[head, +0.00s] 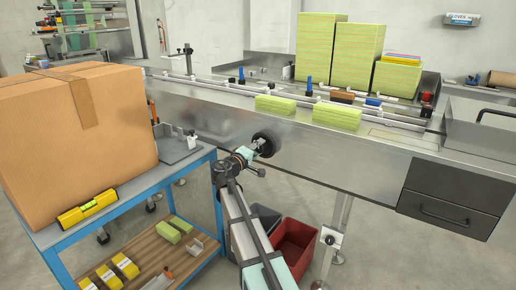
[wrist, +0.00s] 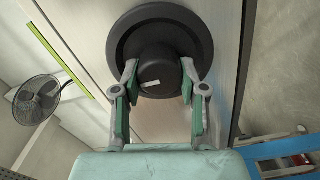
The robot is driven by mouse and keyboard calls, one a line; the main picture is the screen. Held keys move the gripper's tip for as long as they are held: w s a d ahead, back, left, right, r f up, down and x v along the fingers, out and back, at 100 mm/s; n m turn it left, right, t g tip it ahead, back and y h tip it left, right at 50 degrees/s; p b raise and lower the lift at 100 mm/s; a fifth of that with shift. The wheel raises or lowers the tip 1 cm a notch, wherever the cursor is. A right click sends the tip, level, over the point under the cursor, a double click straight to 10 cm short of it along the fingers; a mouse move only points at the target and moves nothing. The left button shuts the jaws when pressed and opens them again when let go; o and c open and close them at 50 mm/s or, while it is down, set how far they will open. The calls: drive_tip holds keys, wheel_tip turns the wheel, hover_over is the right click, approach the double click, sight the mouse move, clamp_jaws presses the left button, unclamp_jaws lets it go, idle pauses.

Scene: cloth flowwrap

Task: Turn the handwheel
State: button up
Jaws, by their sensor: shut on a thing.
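The handwheel (head: 266,143) is a dark round wheel on the front face of the steel machine. In the wrist view the handwheel (wrist: 201,32) is a black disc with a raised round hub (wrist: 160,72) that bears a small white mark. My gripper (head: 250,155) reaches up to it from below in the head view. In the wrist view my gripper (wrist: 160,75) has one finger on each side of the hub and is shut on it. The far side of the wheel is hidden.
A blue cart (head: 150,191) with a large cardboard box (head: 85,135) stands to the left. Red (head: 296,243) and dark bins sit on the floor below the machine. Green packs (head: 337,117) lie on the conveyor above. A black drawer unit (head: 447,205) is at the right.

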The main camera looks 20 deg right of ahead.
drive_tip(key=shift+w+d+r, duration=0.1)
drive_tip(key=shift+r, duration=0.05)
drive_tip(key=o, duration=1.1)
drive_tip(key=shift+d, duration=0.1)
drive_tip(key=shift+o, duration=0.2)
drive_tip(key=v, duration=1.2)
